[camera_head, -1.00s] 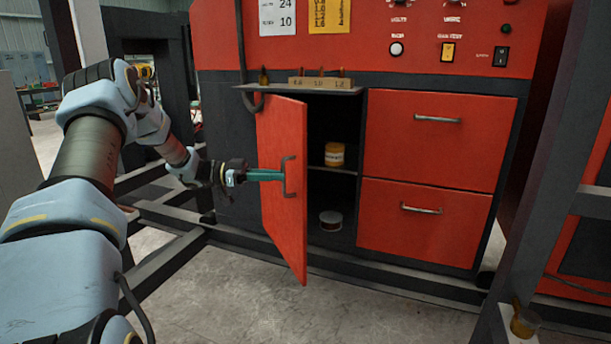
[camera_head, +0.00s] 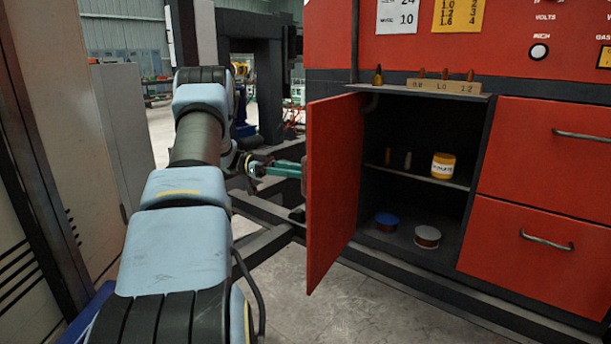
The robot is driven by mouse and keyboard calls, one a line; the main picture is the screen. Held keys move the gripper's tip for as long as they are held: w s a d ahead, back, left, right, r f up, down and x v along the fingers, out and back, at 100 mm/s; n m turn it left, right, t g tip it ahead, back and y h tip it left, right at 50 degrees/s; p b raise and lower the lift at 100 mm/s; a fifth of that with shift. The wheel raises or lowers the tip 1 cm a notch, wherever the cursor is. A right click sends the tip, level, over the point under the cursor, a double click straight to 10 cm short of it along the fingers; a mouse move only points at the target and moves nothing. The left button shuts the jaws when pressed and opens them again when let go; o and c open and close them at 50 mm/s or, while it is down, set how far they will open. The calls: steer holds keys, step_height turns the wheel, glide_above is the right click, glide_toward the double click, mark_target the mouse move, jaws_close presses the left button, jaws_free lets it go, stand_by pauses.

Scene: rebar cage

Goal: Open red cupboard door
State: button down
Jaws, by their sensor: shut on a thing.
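The red cupboard door (camera_head: 333,185) stands wide open, swung out to the left of the dark cupboard opening. I see it at a steep angle, with its inner side partly toward me. My gripper (camera_head: 299,171) is at the door's outer face on the left, its green fingers shut on the door handle (camera_head: 304,178), which is mostly hidden behind the door edge. Inside the cupboard, a yellow-labelled jar (camera_head: 443,166) stands on the shelf (camera_head: 415,177). A blue-topped spool (camera_head: 387,222) and a pale-topped spool (camera_head: 427,237) sit on the cupboard floor.
Two red drawers with handles (camera_head: 548,241) are right of the opening. A ledge above carries a small block (camera_head: 444,87) with several pegs. Dark frame beams (camera_head: 262,246) run low behind my arm. Concrete floor (camera_head: 350,305) is clear in front.

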steer(key=shift+w+d+r, duration=0.15)
steer(key=shift+w+r, duration=0.1)
steer(key=shift+w, duration=0.3)
steer(key=c, duration=0.9)
jaws_free()
steer(key=shift+w+d+f, duration=0.1)
step_height(320, 180, up, 10)
steer(key=shift+f+b, duration=0.1)
steer(key=shift+b, duration=0.45)
